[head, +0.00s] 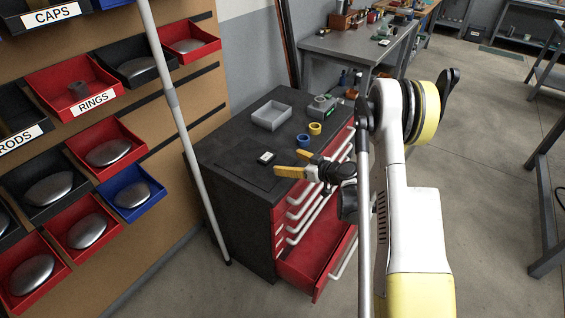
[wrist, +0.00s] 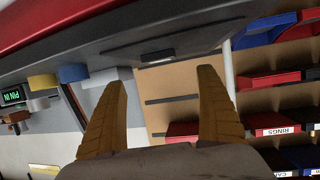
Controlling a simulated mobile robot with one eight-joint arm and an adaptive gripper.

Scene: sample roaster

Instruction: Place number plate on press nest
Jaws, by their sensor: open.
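A small dark piece with a white face (head: 265,158) lies on the black cabinet top near its front edge; it may be the number plate, but its marking is too small to read. It seems to show as a dark flat piece (wrist: 158,55) in the wrist view. My gripper (head: 288,163) is just right of it, over the cabinet's front edge, with its yellow fingers apart and nothing between them (wrist: 160,78). A small grey-green device (head: 322,106) stands at the back right of the top. I cannot tell whether it is the press nest.
A grey open bin (head: 271,116), a yellow ring (head: 315,128) and a blue ring (head: 303,142) stand on the cabinet top. A red drawer (head: 312,262) below is pulled out. A wall rack of red, black and blue bins (head: 133,193) is at left, with a grey pole (head: 182,125) before it.

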